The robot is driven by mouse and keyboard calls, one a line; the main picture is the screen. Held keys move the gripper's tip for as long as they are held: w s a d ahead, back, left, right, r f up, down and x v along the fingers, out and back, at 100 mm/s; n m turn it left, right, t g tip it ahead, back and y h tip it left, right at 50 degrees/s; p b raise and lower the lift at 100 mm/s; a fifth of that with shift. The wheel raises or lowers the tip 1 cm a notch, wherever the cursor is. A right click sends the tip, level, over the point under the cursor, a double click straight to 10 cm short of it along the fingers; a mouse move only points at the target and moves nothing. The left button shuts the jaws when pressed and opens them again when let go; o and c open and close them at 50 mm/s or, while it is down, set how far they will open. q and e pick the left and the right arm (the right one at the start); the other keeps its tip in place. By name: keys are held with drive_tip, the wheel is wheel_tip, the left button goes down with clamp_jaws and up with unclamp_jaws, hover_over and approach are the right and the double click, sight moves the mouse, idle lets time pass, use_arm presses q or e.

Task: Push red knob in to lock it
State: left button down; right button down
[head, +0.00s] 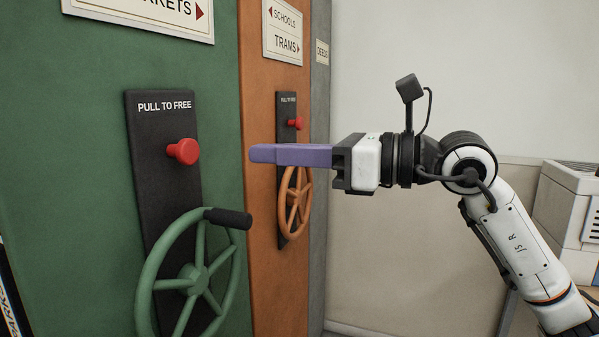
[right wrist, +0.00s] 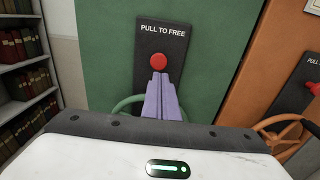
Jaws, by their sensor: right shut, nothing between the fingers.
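The red knob (head: 184,151) sticks out from a black plate (head: 150,180) marked "PULL TO FREE" on the green cabinet. It also shows in the right wrist view (right wrist: 158,62), just beyond my fingertips. My right gripper (head: 256,153) is shut and empty, its purple fingers pointing left toward the knob. In the head view a gap separates the fingertips from the knob. In the right wrist view the fingertips (right wrist: 159,78) overlap the knob's lower edge. My left gripper is not in view.
A green handwheel (head: 190,280) with a black handle (head: 228,218) juts out below the knob. An orange cabinet (head: 262,90) beside it has a second red knob (head: 295,123) and an orange wheel (head: 296,202). Bookshelves (right wrist: 25,75) stand at left in the wrist view.

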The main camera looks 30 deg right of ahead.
drive_tip(key=b+v, duration=0.1)
drive_tip(key=v, duration=0.2)
drive_tip(key=shift+s+d, duration=0.1)
drive_tip(key=shift+s, duration=0.2)
idle(0.3)
